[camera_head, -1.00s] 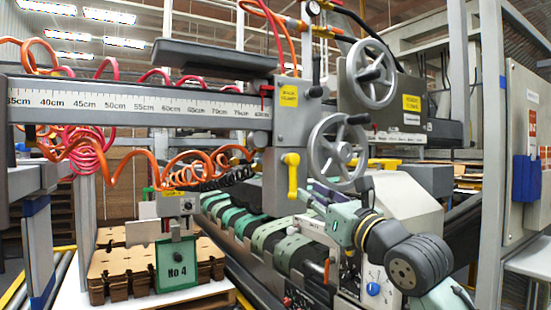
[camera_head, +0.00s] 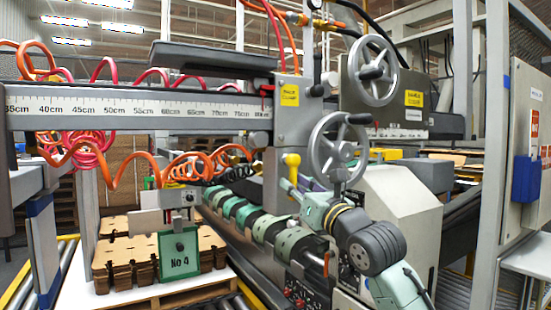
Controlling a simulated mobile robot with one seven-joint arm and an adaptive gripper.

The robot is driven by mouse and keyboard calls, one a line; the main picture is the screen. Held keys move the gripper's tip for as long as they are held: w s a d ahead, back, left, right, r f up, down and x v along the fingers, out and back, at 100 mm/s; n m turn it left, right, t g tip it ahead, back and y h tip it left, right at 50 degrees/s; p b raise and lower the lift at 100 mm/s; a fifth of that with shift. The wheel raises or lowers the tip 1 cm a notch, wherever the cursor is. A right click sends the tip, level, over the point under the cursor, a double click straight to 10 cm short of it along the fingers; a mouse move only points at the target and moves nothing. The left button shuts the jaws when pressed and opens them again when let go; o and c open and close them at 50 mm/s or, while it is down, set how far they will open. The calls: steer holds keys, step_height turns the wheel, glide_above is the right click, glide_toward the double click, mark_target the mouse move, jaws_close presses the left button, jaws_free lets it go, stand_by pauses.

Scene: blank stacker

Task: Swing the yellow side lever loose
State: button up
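The yellow side lever (camera_head: 292,160) is on the grey carriage block (camera_head: 280,135) that rides on the ruler beam. Its upper end shows, and its lower part is hidden behind or beside my gripper. My gripper (camera_head: 287,186) is at the lever's lower end, reaching up from the lower right on my green and dark grey arm. I cannot tell whether it touches the lever. Its fingers are too small and overlapped to tell whether they are open or shut.
A grey handwheel (camera_head: 333,150) stands just right of the lever, close above my arm. A second handwheel (camera_head: 372,70) is higher up. Green conveyor rollers (camera_head: 238,212) run below. A green "No 4" plate (camera_head: 179,256) stands before stacked brown blanks (camera_head: 120,262) at left.

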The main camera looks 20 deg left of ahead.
steer(key=m+p, duration=0.1)
steer(key=s+a+m+p, duration=0.1)
steer(key=m, duration=0.1)
steer(key=r+m+t+h+p, duration=0.1)
steer(key=m, duration=0.1)
steer(key=shift+s+a, duration=0.25)
steer(key=shift+s, duration=0.1)
steer(key=s+d+r+m+h+p, duration=0.1)
steer(key=s+d+m+p, duration=0.1)
steer(key=s+m+p, duration=0.2)
steer(key=s+d+r+m+h+p, duration=0.2)
steer(key=s+m+p, duration=0.2)
steer(key=m, duration=0.5)
steer(key=shift+s+r+h+p, duration=0.25)
steer(key=shift+s+h+p, duration=0.05)
steer(key=shift+s, duration=0.45)
stand_by(0.4)
steer(key=shift+a, duration=0.2)
